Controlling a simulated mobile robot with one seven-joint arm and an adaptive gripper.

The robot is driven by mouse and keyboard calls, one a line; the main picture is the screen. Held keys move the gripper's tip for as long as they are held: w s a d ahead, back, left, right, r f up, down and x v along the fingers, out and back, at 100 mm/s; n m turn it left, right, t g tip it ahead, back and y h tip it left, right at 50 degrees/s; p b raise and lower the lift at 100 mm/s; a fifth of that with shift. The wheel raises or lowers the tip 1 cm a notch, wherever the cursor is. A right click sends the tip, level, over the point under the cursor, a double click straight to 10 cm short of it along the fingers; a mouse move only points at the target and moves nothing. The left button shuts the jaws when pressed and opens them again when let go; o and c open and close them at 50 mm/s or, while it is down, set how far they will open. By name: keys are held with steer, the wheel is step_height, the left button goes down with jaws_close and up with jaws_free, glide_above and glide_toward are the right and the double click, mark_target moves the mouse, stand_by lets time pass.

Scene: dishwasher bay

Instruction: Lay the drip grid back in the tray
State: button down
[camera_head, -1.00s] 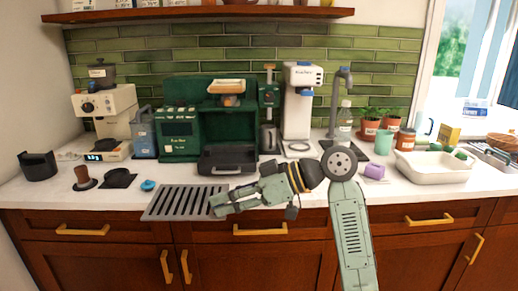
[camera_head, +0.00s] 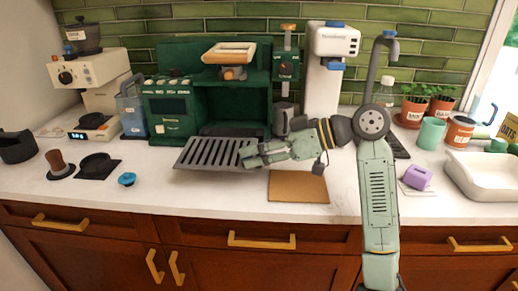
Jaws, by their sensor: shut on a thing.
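The drip grid (camera_head: 212,152) is a flat dark grey plate with long slots. My gripper (camera_head: 247,157) is shut on its right edge and holds it roughly level in front of the green espresso machine (camera_head: 170,108). The tray at the machine's base shows only as a dark strip (camera_head: 232,130) behind the grid; the grid and my gripper hide most of it. I cannot tell whether the grid touches the tray.
A brown mat (camera_head: 298,187) lies on the counter below my arm. A blue round object (camera_head: 127,179), a tamper (camera_head: 58,164) and a black pad (camera_head: 98,167) lie to the left. A white machine (camera_head: 322,75) stands right of the espresso machine.

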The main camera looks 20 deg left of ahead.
steer(key=w+a, duration=0.1)
steer(key=w, duration=0.3)
steer(key=w+a+f+p, duration=0.1)
steer(key=w, duration=0.2)
steer(key=w+a+p, duration=0.1)
steer(key=w, duration=0.3)
steer(key=shift+w+a+f, duration=0.2)
steer(key=shift+w+f, duration=0.1)
steer(key=shift+f, duration=0.6)
steer(key=shift+d+f+b, duration=0.15)
steer(key=shift+f+b, duration=0.2)
steer(key=shift+f, duration=0.2)
stand_by(1.0)
steer(key=c, duration=1.3)
jaws_free()
steer(key=v, duration=1.2)
